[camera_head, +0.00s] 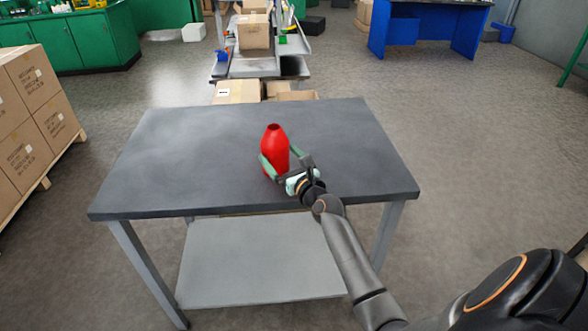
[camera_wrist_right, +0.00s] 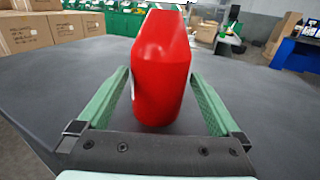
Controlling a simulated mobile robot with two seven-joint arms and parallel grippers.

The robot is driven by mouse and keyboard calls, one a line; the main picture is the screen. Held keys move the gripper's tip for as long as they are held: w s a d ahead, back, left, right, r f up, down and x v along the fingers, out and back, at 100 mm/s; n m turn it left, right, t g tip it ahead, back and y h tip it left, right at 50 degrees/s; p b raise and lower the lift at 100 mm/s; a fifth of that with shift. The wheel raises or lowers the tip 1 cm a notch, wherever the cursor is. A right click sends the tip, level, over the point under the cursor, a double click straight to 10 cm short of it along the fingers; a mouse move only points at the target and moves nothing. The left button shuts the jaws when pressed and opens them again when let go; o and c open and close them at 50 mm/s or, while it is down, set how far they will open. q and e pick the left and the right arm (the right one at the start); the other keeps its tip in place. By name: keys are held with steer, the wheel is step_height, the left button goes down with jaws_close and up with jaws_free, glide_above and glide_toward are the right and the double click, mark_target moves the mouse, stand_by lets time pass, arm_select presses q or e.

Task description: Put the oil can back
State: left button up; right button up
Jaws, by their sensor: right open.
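The oil can is a red bottle-like can (camera_head: 275,147) with a narrowed top, standing upright on the grey table (camera_head: 180,150). My right gripper (camera_head: 278,166) reaches in from the lower right, low at the can's side. In the right wrist view the can (camera_wrist_right: 162,70) fills the middle, standing between the two green fingers of the right gripper (camera_wrist_right: 162,95). The fingers are open, with a gap showing on both sides of the can. My left gripper does not show.
The rest of the tabletop is bare. A lower shelf (camera_head: 260,260) sits under the table. Stacked cartons (camera_head: 30,120) are at the left, a blue workbench (camera_head: 425,30) at the back right.

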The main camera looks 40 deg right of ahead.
steer(key=s, duration=0.5)
steer(key=s+a, duration=0.1)
steer(key=s, duration=0.2)
steer(key=shift+s+p, duration=0.15)
steer(key=shift+p, duration=0.2)
steer(key=shift+s+a, duration=0.15)
steer(key=shift+s, duration=0.05)
steer(key=s+a+f+n+y, duration=0.1)
steer(key=a+f+n, duration=0.1)
steer(key=n, duration=0.1)
steer(key=s+a+f+n+g, duration=0.1)
steer(key=a+f+n, duration=0.1)
steer(key=n, duration=0.2)
steer(key=s+a+f+n+g+y, duration=0.1)
steer(key=a+f+n, duration=0.1)
steer(key=n, duration=0.1)
steer(key=shift+a+f+y, duration=0.15)
steer(key=shift+a+y, duration=0.05)
steer(key=shift+y, duration=0.1)
steer(key=s+a+f+n+g+y, duration=0.1)
steer(key=s+a+f+n+g, duration=0.2)
steer(key=s+a+f+n, duration=0.4)
steer(key=s+a+f+n+g+y, duration=0.2)
steer(key=s+a+f+n, duration=0.6)
steer(key=n, duration=1.5)
steer(key=s+a+g, duration=0.1)
steer(key=s, duration=0.2)
steer(key=shift+s+a+g, duration=0.25)
steer(key=shift+s+g, duration=0.05)
steer(key=shift+s, duration=0.05)
